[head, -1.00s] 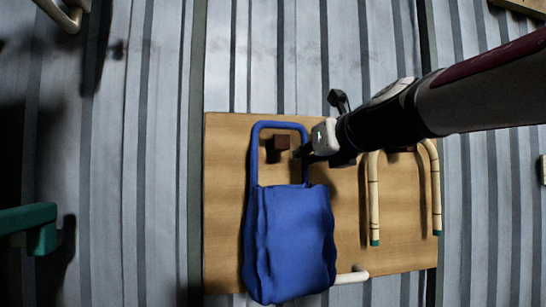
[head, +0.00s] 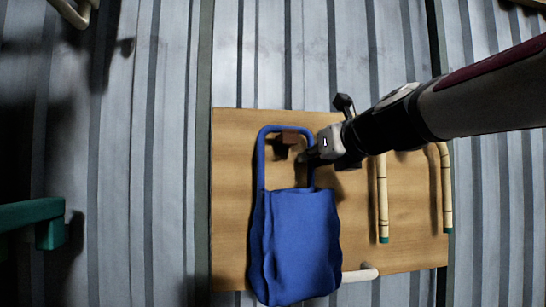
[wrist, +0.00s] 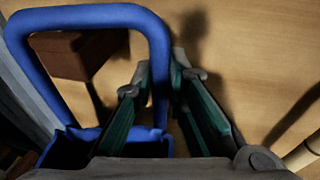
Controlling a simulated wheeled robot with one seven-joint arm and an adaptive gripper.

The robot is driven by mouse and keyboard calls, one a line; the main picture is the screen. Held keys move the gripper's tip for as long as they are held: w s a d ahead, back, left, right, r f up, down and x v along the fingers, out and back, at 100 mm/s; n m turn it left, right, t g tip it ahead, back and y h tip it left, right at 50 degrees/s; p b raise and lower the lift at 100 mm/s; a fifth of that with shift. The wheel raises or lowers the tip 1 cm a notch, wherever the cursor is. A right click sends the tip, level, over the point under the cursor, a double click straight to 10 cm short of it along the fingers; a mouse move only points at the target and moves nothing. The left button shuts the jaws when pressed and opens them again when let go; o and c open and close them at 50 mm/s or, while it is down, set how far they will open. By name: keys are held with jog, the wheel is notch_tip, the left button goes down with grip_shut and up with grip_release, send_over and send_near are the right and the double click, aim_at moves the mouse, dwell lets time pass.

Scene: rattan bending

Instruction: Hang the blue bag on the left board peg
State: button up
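The blue bag (head: 298,245) hangs upright in front of the wooden board, its body below its stiff loop handle. My gripper (head: 308,157) is at the right side of the handle. In the wrist view its fingers (wrist: 160,78) lie close on both sides of the handle's right bar (wrist: 160,95), shut on it. The dark brown left peg (head: 286,139) shows inside the loop, just under the top bar; in the wrist view the peg (wrist: 75,55) is left of the fingers. I cannot tell whether the handle rests on the peg.
The wooden board (head: 230,200) stands against a grey corrugated wall. Cream cane hooks (head: 382,200) with green tips hang on its right half. A white rod (head: 360,274) sticks out at the lower right of the bag. A green frame part (head: 50,225) is at far left.

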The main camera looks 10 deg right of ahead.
jog(key=o, duration=0.3)
jog(key=shift+o, duration=0.2)
jog(key=shift+s, duration=0.1)
jog(key=v, duration=1.1)
jog(key=shift+s, duration=0.4)
jog(key=s+p, duration=0.3)
jog(key=s, duration=0.6)
jog(key=shift+p, duration=0.35)
jog(key=shift+r, duration=0.1)
